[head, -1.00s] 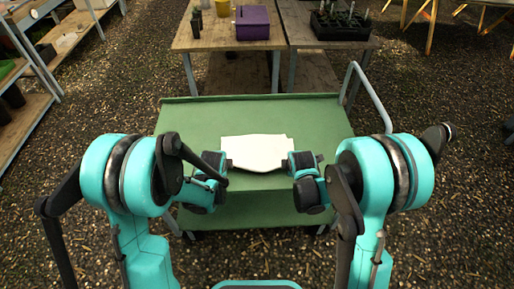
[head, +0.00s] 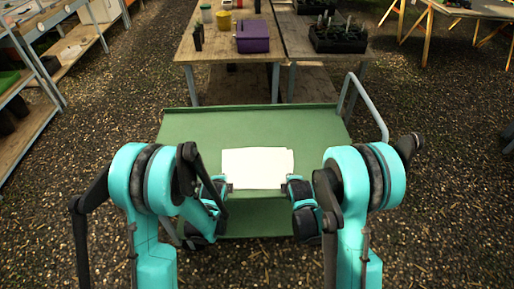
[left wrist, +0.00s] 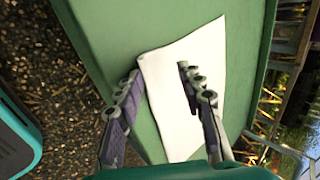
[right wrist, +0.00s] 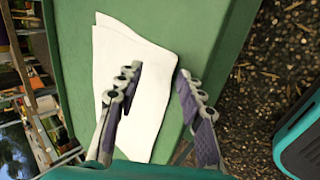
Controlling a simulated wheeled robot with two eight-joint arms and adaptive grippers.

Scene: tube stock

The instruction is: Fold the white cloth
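The white cloth (head: 258,166) lies flat on the green cart top (head: 190,135), a rough rectangle near the cart's front edge. A slightly offset second edge shows at its right side. My left gripper (head: 229,186) is at its near left corner. In the left wrist view the left gripper (left wrist: 160,72) has its fingers apart, one over the cloth (left wrist: 190,90) and one outside its edge. My right gripper (head: 285,185) is at the near right corner. In the right wrist view the right gripper (right wrist: 158,72) also has its fingers apart across the cloth's edge (right wrist: 120,60).
The cart top is bare behind and beside the cloth. A grey handle (head: 366,103) rises at its right. Behind stand wooden tables with a purple box (head: 252,37) and a black plant tray (head: 340,38). Shelves (head: 30,90) stand at the left.

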